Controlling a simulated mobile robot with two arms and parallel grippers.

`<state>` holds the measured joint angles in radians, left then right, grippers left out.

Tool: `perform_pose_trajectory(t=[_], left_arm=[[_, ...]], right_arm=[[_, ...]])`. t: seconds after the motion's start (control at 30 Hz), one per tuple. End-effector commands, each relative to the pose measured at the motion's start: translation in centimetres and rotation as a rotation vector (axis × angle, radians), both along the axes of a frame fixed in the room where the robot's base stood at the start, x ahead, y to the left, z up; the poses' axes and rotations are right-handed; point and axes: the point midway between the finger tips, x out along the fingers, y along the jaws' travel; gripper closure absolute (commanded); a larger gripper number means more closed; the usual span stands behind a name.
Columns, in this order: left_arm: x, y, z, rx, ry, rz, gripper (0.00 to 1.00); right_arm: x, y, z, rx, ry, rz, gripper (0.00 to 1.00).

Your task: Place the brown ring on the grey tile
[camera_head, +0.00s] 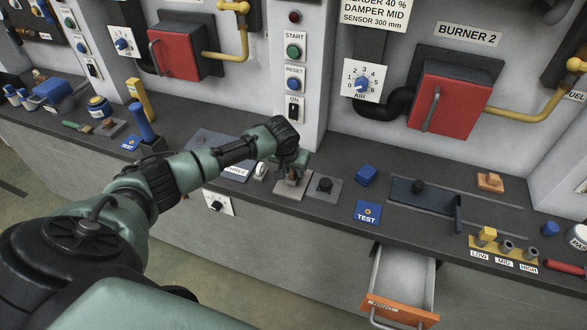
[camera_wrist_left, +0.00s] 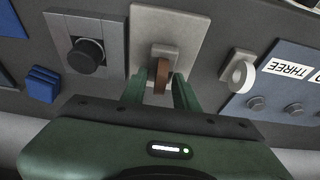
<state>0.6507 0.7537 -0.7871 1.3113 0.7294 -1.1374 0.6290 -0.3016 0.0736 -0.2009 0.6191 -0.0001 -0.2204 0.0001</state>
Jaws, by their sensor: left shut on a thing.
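The brown ring (camera_wrist_left: 163,76) shows edge-on in the left wrist view, between the green fingers of my left gripper (camera_wrist_left: 161,80), which is shut on it. A light grey tile (camera_wrist_left: 164,22) with a small raised block lies right behind the ring; I cannot tell whether the ring touches it. In the head view my left gripper (camera_head: 292,165) is low over this tile (camera_head: 290,191), and hides most of the ring. My right gripper is not in view.
A darker grey plate with a black knob (camera_head: 325,185) sits beside the tile. A white ring (camera_head: 261,170) stands on the other side, near the blue board labelled THREE (camera_head: 236,170). A blue block (camera_head: 366,174) lies further right. An open drawer (camera_head: 403,283) juts out below the counter.

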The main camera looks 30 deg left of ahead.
Motion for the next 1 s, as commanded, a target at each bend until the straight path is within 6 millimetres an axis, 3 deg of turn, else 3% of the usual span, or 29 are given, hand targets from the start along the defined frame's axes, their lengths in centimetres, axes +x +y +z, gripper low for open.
perform_pose_trajectory(t=[0.43, 0.47, 0.5, 0.53, 0.83, 1.0], left_arm=[[0.0, -0.1, -0.8, -0.001, -0.001, 0.000, 1.00], [0.0, -0.1, -0.8, -0.001, -0.001, 0.000, 0.64], [0.0, -0.1, -0.8, -0.001, -0.001, 0.000, 0.53], [0.0, 0.0, -0.8, -0.001, -0.001, 0.000, 0.48], [0.0, 0.0, -0.7, -0.001, -0.001, 0.000, 0.48], [-0.3, 0.0, 0.4, 0.000, -0.002, 0.000, 0.48]], right_arm=[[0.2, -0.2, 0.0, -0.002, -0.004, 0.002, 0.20], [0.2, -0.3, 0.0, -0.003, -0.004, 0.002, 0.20], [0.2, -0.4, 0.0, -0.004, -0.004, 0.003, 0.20], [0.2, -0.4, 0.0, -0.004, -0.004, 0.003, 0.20], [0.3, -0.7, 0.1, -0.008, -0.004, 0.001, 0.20], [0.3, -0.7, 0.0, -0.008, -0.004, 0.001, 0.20]])
